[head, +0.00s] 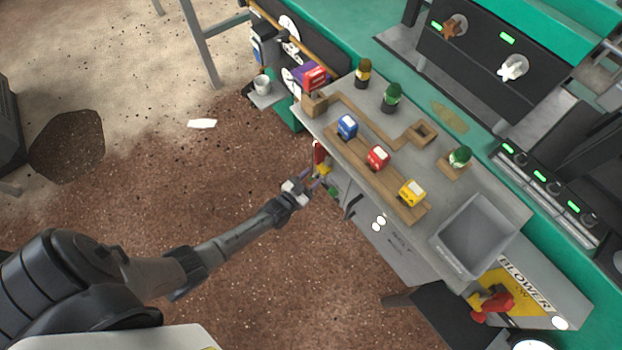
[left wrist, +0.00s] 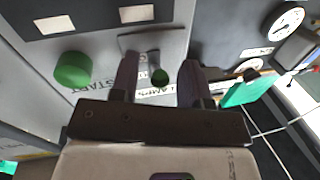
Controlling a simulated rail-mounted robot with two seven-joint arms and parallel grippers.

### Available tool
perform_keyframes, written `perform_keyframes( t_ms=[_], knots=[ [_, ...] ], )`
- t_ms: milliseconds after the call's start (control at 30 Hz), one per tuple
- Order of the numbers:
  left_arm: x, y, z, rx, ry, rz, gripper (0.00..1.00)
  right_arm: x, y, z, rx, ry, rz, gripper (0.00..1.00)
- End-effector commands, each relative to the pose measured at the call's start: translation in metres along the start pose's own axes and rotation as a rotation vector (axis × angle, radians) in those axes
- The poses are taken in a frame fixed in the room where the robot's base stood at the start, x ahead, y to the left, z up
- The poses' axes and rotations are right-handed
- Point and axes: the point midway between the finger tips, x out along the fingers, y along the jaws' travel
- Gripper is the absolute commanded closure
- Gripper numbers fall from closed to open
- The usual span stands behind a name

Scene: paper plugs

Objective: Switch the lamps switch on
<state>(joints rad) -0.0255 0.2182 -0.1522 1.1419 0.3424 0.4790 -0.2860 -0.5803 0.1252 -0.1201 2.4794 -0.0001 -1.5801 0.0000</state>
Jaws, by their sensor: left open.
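In the left wrist view, a small switch with a green tip (left wrist: 160,76) and a grey metal plate (left wrist: 143,42) sits on a pale panel. A partly hidden label, seemingly reading LAMPS (left wrist: 155,91), lies just below it. My left gripper (left wrist: 159,66) is open, with one dark finger on each side of the switch in the picture; I cannot tell whether they touch it. In the head view, my left gripper (head: 319,183) is at the bench's front face, where the switch itself is too small to make out. My right gripper is not in view.
A round green button (left wrist: 73,70) marked START is left of the switch. A red handle (head: 320,152) is near my gripper.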

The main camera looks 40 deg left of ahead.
Motion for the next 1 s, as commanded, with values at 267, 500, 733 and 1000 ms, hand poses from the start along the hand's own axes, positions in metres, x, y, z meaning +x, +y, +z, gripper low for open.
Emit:
perform_keyframes(
  t_ms=[267,500,733,1000],
  knots=[
    [0.0021,0.0000,-0.0001,0.000,-0.001,0.000,0.57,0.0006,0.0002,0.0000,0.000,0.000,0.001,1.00],
    [0.0019,0.0000,-0.0001,0.000,0.000,0.000,0.74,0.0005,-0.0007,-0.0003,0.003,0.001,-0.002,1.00],
    [0.0018,0.0001,0.0000,-0.001,0.000,0.000,0.96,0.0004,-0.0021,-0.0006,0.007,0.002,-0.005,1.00],
    [0.0016,-0.0004,-0.0026,0.001,-0.012,0.002,1.00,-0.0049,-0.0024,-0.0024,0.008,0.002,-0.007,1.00]
  ],
)
